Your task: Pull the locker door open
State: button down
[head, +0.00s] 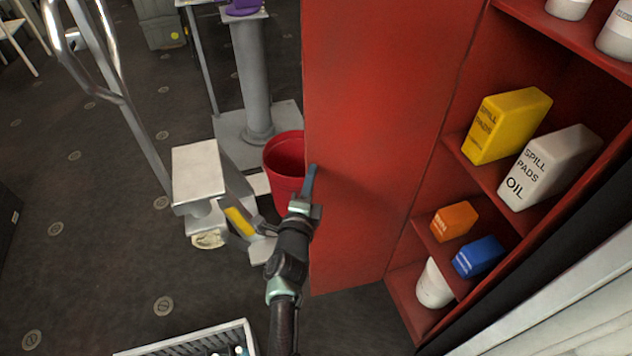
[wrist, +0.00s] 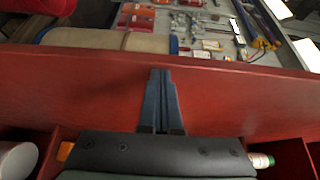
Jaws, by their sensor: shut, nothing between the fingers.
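The red locker door (head: 375,120) stands open in the head view, swung out to the left, with its inner face showing. The red locker (head: 435,255) is open to the right of it, with stocked shelves. My gripper (head: 311,172) is shut and empty, near the free left edge of the door. In the wrist view its closed fingers (wrist: 160,85) overlap a wide red panel, which seems to be the door. I cannot tell whether they touch it. No handle is visible.
Shelves hold a yellow box (head: 505,125), a white oil pads container (head: 548,165), an orange box (head: 454,221) and a blue box (head: 478,257). A red bucket (head: 284,160) and a metal pillar (head: 250,85) stand left of the door.

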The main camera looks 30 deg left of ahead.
aim_at(307, 165)
jog(key=shift+w+a+b, duration=0.35)
jog(key=shift+w+a, duration=0.15)
jog(key=shift+a, duration=0.2)
jog(key=shift+w+a+b, duration=0.35)
jog(key=shift+w+a, duration=0.15)
jog(key=shift+a, duration=0.15)
